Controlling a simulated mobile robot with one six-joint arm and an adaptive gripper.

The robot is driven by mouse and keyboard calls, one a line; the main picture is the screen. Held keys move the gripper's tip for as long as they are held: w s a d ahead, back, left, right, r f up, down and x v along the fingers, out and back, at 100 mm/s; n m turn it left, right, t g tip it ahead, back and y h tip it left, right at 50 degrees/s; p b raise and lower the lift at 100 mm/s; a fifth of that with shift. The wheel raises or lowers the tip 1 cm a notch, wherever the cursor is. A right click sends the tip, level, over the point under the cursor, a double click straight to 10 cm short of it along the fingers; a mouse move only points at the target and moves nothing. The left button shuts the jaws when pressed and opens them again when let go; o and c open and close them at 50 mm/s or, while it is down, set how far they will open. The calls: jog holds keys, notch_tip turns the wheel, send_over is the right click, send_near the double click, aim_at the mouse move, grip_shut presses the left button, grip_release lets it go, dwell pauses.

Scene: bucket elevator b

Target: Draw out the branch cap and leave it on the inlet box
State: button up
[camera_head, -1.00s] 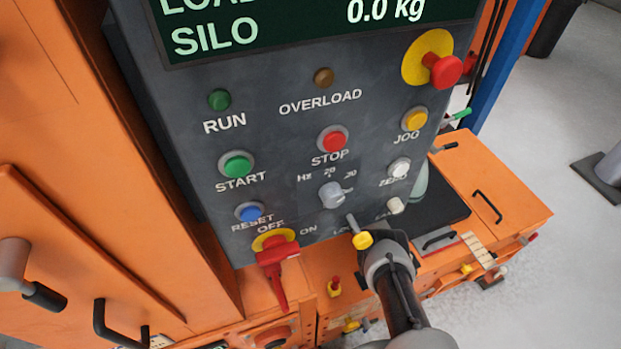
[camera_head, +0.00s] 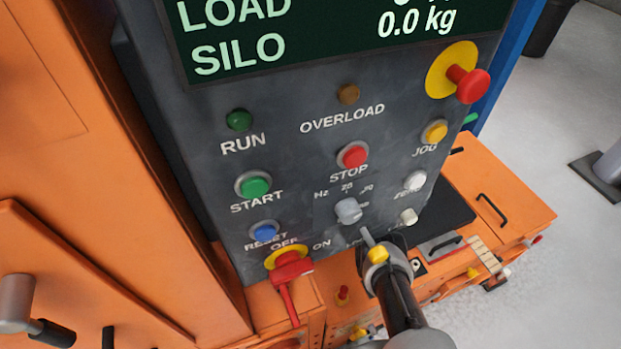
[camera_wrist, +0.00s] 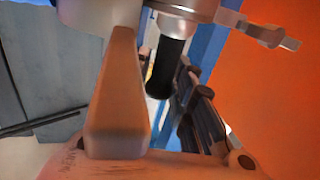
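I cannot pick out the branch cap in either view. An orange box (camera_head: 530,207) with black handles stands low at the right in the head view; I cannot tell whether it is the inlet box. My arm comes up from the bottom of the head view, and my gripper (camera_head: 384,258) is at its far end, in front of the lower edge of the control panel. Its fingertips are not clear there. In the wrist view a tapered tan-grey part fills the middle, close to the lens. A black cylinder (camera_wrist: 167,65) is beside it, under pale metal. I cannot tell what is gripped.
The dark control panel (camera_head: 300,165) with buttons and a display fills the middle. Orange cabinet walls (camera_head: 70,130) stand at left. Grey floor (camera_head: 560,110) is open at right.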

grip_shut()
